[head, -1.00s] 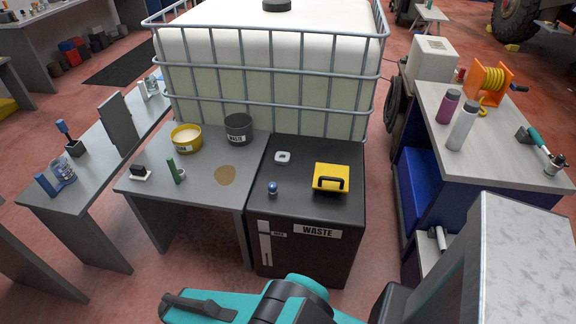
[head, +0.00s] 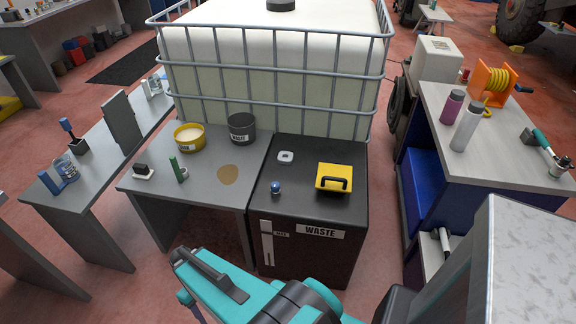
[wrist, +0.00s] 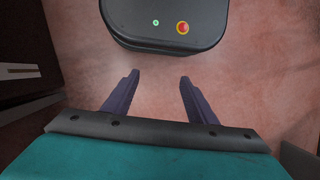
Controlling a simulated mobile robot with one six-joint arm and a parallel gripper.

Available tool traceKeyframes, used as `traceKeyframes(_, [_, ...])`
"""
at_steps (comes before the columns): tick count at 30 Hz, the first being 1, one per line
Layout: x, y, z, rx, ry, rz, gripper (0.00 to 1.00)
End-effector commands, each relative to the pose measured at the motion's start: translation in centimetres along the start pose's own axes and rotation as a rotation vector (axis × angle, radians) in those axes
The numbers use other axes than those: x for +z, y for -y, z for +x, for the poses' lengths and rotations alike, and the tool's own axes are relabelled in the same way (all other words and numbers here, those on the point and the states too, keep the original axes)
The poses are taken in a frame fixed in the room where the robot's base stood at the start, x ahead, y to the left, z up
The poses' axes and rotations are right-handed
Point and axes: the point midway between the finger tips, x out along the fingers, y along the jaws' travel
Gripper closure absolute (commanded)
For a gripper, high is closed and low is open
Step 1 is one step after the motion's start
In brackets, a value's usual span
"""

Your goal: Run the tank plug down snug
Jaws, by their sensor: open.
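The black tank cabinet labelled WASTE (head: 307,262) stands in the middle of the head view. On its top, near the front left, is a small blue-topped knob (head: 276,187), which looks like the plug; I cannot tell how far down it sits. My gripper (wrist: 156,88) is open and empty in the wrist view, pointing down over bare floor. It is away from the plug, and the plug is not in the wrist view.
A yellow box with a black handle (head: 334,177) sits on the cabinet's right. A grey bench (head: 205,180) adjoins on the left, with a yellow tin (head: 190,138) and a dark waste pot (head: 241,128). A caged white tank (head: 275,60) stands behind. A workbench (head: 515,140) stands right.

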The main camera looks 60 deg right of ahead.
Motion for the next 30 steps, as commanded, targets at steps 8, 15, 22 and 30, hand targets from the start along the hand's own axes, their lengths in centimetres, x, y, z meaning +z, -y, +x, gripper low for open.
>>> traceKeyframes(8, [-3.3, -6.3, -5.4, -0.062, -0.126, -0.011, 0.48])
traceKeyframes(15, [-4.6, -12.6, -10.3, -0.087, -0.241, -0.026, 0.48])
traceKeyframes(22, [-4.3, -19.2, -15.0, -0.086, -0.352, -0.040, 0.48])
traceKeyframes(30, [-1.9, -27.6, -20.6, -0.053, -0.478, -0.056, 0.48])
